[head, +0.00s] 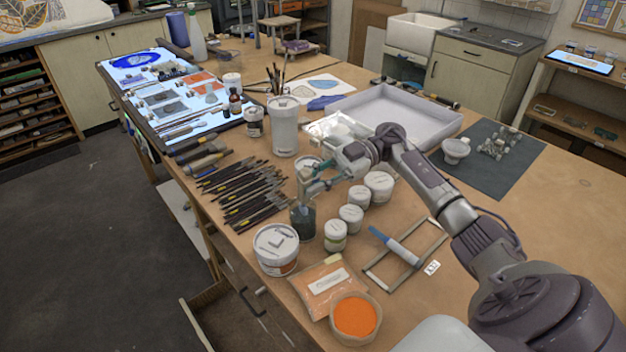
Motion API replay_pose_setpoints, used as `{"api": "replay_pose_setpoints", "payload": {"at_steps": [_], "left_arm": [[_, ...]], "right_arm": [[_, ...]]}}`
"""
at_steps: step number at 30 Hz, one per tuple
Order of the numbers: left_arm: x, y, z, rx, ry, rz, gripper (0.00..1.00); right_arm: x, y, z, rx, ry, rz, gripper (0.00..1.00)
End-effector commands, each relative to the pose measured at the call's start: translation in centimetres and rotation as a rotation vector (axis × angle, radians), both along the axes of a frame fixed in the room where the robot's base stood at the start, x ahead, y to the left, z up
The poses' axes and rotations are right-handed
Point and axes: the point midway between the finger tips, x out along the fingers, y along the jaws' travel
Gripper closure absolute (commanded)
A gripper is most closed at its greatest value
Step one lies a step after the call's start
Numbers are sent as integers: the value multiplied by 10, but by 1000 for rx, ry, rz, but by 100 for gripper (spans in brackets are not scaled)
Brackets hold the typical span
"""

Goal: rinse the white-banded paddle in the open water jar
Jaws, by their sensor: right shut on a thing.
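My right gripper (308,182) reaches in from the right and is shut on a slim upright thing, probably the paddle (304,197). Its white band cannot be made out at this size. The open water jar (303,223) is a small clear jar with dark greenish content, directly below the gripper. The lower end of the held thing is at or inside the jar's mouth; how deep it reaches is unclear. My left gripper is out of view.
Several white-lidded jars (351,218) stand close to the right of the water jar. A larger tub (276,249), an orange powder bowl (355,316) and a packet (326,284) are in front. Dark sticks (240,192) lie to the left. A white tray (395,118) is behind.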

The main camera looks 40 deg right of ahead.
Motion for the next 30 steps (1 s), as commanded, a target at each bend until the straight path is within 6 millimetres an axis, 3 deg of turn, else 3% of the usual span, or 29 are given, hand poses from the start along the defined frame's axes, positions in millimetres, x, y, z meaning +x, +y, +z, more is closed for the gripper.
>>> {"api": "replay_pose_setpoints", "payload": {"at_steps": [7,19,30], "left_arm": [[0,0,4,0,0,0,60],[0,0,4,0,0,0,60],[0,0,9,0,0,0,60]], "right_arm": [[4,8,1,1,-2,0,100],[-2,-4,0,0,0,-1,100],[4,8,2,0,-2,-1,100]]}}
